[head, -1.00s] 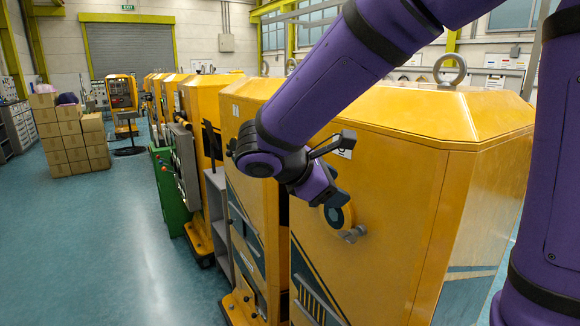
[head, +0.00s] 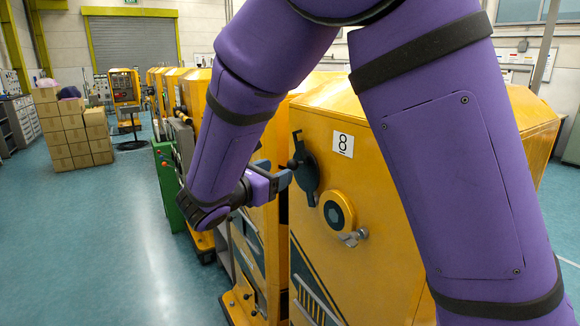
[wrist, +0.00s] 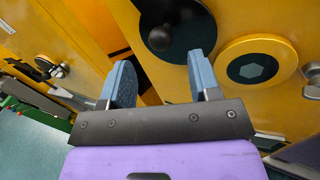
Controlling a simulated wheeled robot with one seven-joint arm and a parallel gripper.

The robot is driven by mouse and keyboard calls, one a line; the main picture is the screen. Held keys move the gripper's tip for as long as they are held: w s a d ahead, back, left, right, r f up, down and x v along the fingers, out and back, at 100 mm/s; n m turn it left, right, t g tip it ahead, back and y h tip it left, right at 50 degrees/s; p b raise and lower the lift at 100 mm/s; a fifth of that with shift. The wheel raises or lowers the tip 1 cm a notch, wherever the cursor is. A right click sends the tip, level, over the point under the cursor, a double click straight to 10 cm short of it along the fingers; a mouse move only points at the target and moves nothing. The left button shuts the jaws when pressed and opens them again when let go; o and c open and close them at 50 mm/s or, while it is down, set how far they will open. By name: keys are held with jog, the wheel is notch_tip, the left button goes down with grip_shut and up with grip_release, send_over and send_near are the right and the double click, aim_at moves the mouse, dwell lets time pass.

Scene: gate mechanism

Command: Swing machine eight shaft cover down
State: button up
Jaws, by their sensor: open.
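Machine eight (head: 375,185) is a yellow cabinet with a white "8" label (head: 343,144). Its dark shaft cover (head: 308,172) is a teal plate on the front panel, above and left of the yellow ring (head: 338,211) around the hexagonal shaft (head: 333,214). The ring and hexagon are uncovered. In the wrist view the cover (wrist: 188,30) has a black ball knob (wrist: 160,38), and the hexagon (wrist: 252,68) lies to its right. My gripper (wrist: 160,68) is open and empty, its blue fingers short of the knob. In the head view my gripper (head: 282,180) is left of the cover.
A small metal latch (head: 353,237) sticks out below the ring. More yellow machines (head: 195,85) line up behind, with a green box (head: 165,180) beside them. Stacked cartons (head: 75,130) stand at the far left. The floor left of the machines is clear.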

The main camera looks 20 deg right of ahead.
aim_at(298, 172)
jog(key=shift+x, duration=2.9)
grip_shut()
